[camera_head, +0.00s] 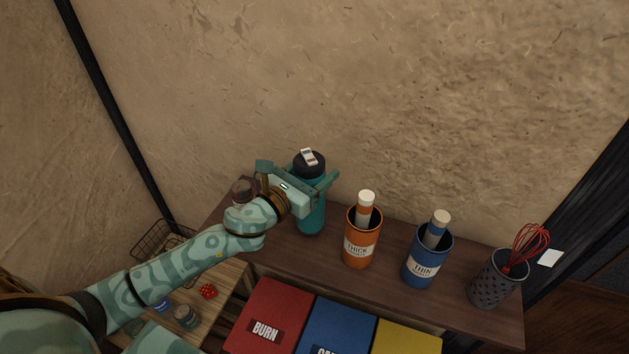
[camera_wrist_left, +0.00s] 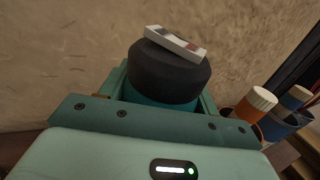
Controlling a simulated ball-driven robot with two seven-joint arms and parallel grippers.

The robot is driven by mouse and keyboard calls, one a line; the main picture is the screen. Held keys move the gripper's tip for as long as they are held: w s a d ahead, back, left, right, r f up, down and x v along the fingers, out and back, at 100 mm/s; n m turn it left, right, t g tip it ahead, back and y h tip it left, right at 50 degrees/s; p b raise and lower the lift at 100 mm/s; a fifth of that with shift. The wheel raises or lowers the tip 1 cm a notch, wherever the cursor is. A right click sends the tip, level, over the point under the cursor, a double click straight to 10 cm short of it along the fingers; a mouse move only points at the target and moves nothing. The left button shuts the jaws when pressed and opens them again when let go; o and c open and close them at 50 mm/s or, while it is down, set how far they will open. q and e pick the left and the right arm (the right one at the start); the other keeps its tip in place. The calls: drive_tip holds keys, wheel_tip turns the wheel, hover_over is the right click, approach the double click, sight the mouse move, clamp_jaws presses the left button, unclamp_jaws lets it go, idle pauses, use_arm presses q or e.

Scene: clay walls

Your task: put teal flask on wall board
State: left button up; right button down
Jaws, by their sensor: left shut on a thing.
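My left gripper (camera_head: 318,185) is shut around the flask's upper body, just under the lid. In the left wrist view the flask's black lid (camera_wrist_left: 168,72) rises between the jaws, and its lower body is hidden by the gripper. My right gripper is not in view.
On the board, right of the flask, stand an orange cup (camera_head: 361,247) and a blue cup (camera_head: 427,265), each holding a bottle, then a dark perforated holder (camera_head: 495,285) with a red whisk. A dark jar (camera_head: 241,191) is left. Coloured bins (camera_head: 270,312) sit below.

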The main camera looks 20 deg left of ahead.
use_arm(q)
drive_tip(key=shift+s+f, duration=0.1)
drive_tip(key=shift+f, duration=0.95)
drive_tip(key=shift+f+b, duration=0.15)
drive_tip(key=shift+b, duration=0.15)
drive_tip(key=o, duration=1.7)
drive_tip(key=shift+b+v, duration=1.45)
drive_tip(key=shift+v, duration=4.55)
